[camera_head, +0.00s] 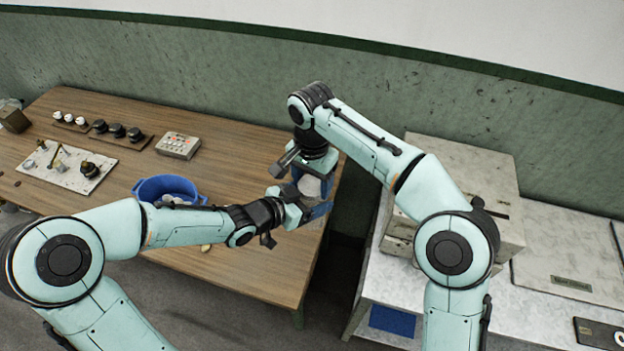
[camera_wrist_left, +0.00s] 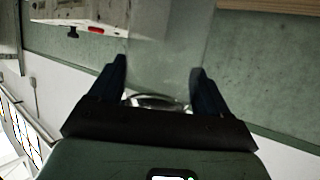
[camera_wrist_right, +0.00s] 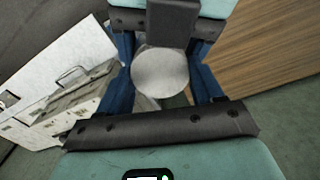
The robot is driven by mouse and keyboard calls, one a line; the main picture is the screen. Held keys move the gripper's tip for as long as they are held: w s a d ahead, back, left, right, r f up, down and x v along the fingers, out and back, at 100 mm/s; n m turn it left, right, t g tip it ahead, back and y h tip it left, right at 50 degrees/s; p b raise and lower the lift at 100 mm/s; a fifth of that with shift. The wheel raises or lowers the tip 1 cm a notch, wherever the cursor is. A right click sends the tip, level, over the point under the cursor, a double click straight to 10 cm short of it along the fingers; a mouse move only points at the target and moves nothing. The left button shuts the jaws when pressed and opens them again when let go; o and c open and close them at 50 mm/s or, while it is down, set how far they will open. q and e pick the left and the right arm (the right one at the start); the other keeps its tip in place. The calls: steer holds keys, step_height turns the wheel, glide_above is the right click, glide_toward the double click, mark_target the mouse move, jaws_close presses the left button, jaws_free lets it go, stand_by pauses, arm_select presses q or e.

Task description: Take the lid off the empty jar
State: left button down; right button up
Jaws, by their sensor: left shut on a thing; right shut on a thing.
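My two grippers meet at the right end of the wooden table. The jar (camera_wrist_left: 165,60) is see-through and shows between the fingers of my left gripper (camera_wrist_left: 160,82). My left gripper (camera_head: 306,213) comes in from the left and is shut on the jar. My right gripper (camera_wrist_right: 165,78) points down from above and is shut on the pale round lid (camera_wrist_right: 160,72). In the head view, a whitish part (camera_head: 312,186) shows between the grippers. Whether the lid still touches the jar is hidden by the fingers.
A blue basin (camera_head: 168,186) stands on the wooden table (camera_head: 235,145). Behind it are a button box (camera_head: 178,145), a pale board with fittings (camera_head: 66,166) and dark and white knobs. A pale stone-like counter (camera_head: 540,290) with a boxy unit (camera_head: 470,170) lies to the right, across a gap.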

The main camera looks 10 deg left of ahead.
steer(key=n, duration=0.5)
steer(key=shift+n, duration=0.3)
steer(key=o, duration=1.2)
steer(key=shift+c, duration=0.2)
steer(key=shift+r, duration=0.15)
